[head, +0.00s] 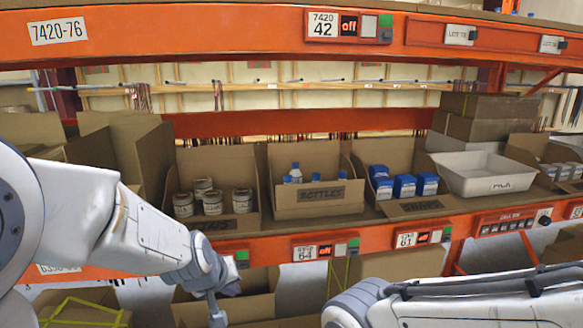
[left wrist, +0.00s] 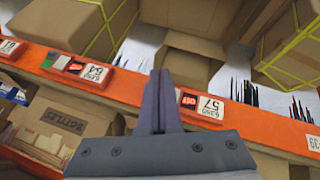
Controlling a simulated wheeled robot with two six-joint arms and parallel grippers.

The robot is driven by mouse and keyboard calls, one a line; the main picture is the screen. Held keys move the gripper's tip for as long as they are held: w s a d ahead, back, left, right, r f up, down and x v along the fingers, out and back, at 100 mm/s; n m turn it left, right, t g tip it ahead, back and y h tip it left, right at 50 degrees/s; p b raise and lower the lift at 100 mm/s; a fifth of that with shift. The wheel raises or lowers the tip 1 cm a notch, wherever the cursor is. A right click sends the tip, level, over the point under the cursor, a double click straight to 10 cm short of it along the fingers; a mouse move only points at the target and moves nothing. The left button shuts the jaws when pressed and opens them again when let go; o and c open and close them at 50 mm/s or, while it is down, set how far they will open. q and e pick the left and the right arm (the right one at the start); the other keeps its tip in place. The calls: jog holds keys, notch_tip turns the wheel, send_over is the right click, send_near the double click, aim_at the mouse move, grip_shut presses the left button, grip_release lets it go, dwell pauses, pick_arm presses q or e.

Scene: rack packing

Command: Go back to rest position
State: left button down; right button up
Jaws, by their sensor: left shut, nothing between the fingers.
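My left gripper (head: 216,308) hangs pointing down in front of the shelf's orange front beam, below the carton of jars. In the left wrist view its two fingers (left wrist: 160,92) are pressed together with nothing between them. My right arm crosses the lower right of the head view. Its gripper does not show.
On the shelf stand a carton of jars (head: 207,221), a carton marked BOTTLES (head: 318,205), a carton with blue boxes (head: 418,208) and a white tray (head: 487,189). The orange beam (head: 374,243) runs along the front. More cartons stand below.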

pick_arm(q)
jog(key=s+a+f+m+g+y, duration=0.1)
jog(key=s+a+f+m+g, duration=0.15)
jog(key=s, duration=0.35)
jog(key=s+a+f+m+g, duration=0.2)
jog(key=s+a+f+m, duration=0.15)
jog(key=s, duration=0.35)
jog(key=s+d+f+m+g+b, duration=0.2)
jog(key=s+d+f+m+b, duration=0.4)
jog(key=s+d+f+b, duration=0.5)
jog(key=s+d+b, duration=0.2)
jog(key=b, duration=0.4)
jog(key=shift+d+f+h, duration=0.2)
jog(key=shift+d+h, duration=0.1)
jog(key=shift+d, duration=0.1)
jog(key=shift+w, duration=0.1)
